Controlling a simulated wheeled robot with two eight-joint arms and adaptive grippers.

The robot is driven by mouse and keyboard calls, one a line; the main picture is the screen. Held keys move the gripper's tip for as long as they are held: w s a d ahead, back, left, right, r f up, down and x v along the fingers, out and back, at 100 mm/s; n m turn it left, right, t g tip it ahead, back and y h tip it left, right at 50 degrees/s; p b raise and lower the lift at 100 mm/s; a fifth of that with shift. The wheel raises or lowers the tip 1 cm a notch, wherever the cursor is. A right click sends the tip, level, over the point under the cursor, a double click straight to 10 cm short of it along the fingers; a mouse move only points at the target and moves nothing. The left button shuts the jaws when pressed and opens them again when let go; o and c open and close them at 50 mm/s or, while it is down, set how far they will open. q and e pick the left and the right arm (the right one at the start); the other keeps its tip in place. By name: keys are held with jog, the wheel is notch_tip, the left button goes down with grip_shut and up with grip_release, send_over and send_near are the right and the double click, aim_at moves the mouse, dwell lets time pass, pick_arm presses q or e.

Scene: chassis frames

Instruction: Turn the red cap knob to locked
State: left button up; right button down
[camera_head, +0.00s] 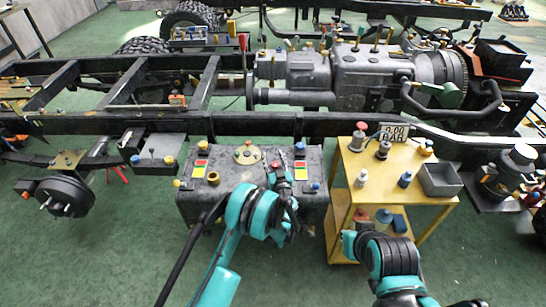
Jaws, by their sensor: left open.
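A black box (232,203) with labels and coloured knobs on its top stands below the chassis rail. No locked mark is readable. My right arm comes in at the lower right; its fingers are not visible.
The chassis rail (225,122) runs behind the box. A brake drum (62,196) is at left. Green floor is free in front.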

aim_at(278, 163)
pick_arm(q)
grip_shut()
jog(key=shift+m+h, duration=0.4)
jog(key=shift+h, duration=0.2)
jog(key=m+h, duration=0.2)
jog(key=h, duration=0.1)
jog(key=d+m+h, duration=0.1)
jog(key=m+h, duration=0.1)
jog(key=h, duration=0.1)
jog(key=d+m+g+h, duration=0.1)
jog(key=m+h, duration=0.1)
jog(key=h, duration=0.1)
jog(key=shift+h, duration=0.4)
jog(key=m+g+h, duration=0.2)
jog(key=s+d+m+g+h, duration=0.1)
jog(key=m+g+h, duration=0.1)
jog(key=h, duration=0.1)
jog(key=m+g+h, duration=0.2)
jog(key=shift+s+d+m+h, duration=0.15)
jog(key=shift+d+m+h, duration=0.25)
jog(key=shift+s+d+m+g+h, duration=0.1)
jog(key=shift+s+m+g+h, duration=0.25)
jog(key=shift+m+g, duration=0.6)
jog(key=shift+s+d+m+g+h, duration=0.15)
jog(key=shift+m+g+h, duration=0.4)
jog(key=shift+g, duration=0.7)
jog(key=shift+s+d+m+g+h, duration=0.1)
jog(key=shift+s+m+g+h, duration=0.15)
jog(key=shift+m+g+h, duration=0.6)
jog(key=shift+g+y, duration=0.35)
